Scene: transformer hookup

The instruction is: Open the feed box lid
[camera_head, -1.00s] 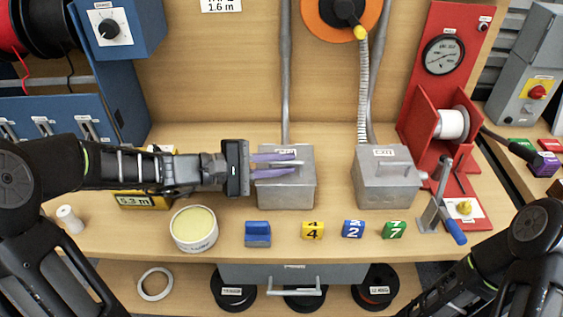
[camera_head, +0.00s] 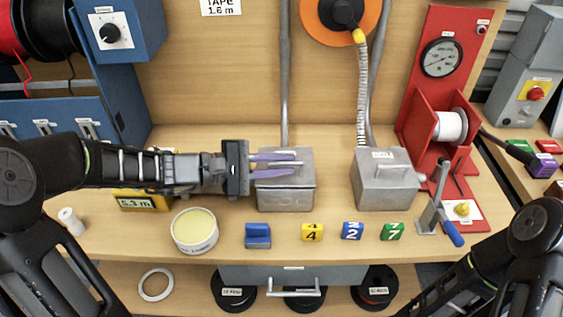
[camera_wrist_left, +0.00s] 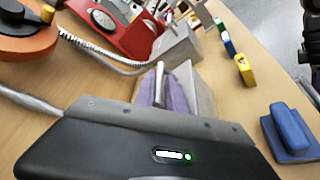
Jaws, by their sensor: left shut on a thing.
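Two grey metal boxes with lids stand on the bench in the head view. The left box (camera_head: 287,197) has my left gripper (camera_head: 272,165) at its lid; the right box (camera_head: 387,188) has a bar handle on its lid and looks closed. The label wording is too small to read surely. My left gripper's purple fingers are shut on the bar handle of the left box's lid (camera_head: 300,155). The handle (camera_wrist_left: 159,84) shows between the fingers in the left wrist view. The lid still covers the box, perhaps slightly raised; its inside is hidden. My right gripper is out of view.
A blue block (camera_head: 258,235), a yellow block (camera_head: 312,232) and other numbered blocks lie in front of the boxes. A round tin (camera_head: 195,230) stands at front left. A crank with a blue handle (camera_head: 452,232) stands at right. Conduits rise behind the boxes.

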